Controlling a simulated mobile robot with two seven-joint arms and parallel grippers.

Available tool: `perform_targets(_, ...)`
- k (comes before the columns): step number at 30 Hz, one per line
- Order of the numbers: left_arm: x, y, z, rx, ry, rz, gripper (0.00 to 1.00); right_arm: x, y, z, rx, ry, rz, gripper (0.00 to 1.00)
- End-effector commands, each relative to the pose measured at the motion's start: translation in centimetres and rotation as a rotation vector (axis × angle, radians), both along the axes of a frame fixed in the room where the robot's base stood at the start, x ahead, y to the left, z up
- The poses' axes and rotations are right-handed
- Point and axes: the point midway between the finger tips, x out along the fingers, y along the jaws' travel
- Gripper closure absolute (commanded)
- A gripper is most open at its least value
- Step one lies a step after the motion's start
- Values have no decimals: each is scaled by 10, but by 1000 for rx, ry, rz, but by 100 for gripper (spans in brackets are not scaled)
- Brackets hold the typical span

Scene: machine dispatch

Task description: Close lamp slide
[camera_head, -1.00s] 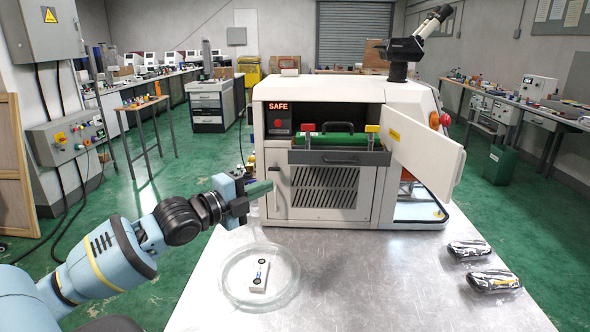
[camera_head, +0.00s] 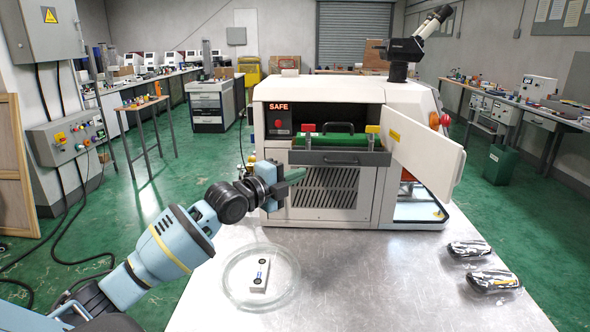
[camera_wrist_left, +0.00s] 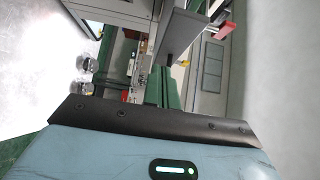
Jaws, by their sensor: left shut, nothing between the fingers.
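A white machine stands at the back of the metal table, its front door (camera_head: 426,151) swung open to the right. The lamp slide (camera_head: 338,158), a dark grey front with a handle, sticks out of the opening with a green part (camera_head: 330,141) behind it. My left gripper (camera_head: 297,175) is shut and empty, in front of the machine's left side, below and left of the slide front. I cannot tell whether it touches the machine. The wrist view is tilted; a grey slab there (camera_wrist_left: 180,35) looks like the slide front. My right gripper is not in view.
A round glass dish (camera_head: 232,292) holding a small white part (camera_head: 260,275) lies on the table in front of the machine. The middle of the table (camera_head: 370,280) is clear.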

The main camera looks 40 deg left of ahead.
Motion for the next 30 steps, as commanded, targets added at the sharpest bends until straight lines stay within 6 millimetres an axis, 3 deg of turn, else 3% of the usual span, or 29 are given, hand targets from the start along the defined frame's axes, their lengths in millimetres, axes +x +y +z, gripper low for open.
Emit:
perform_targets(9,27,20,-1,0,2,3,100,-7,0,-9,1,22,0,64)
perform_targets(24,31,22,0,1,0,3,100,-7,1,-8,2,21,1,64)
perform_targets(30,35,24,-5,3,3,3,100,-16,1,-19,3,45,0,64)
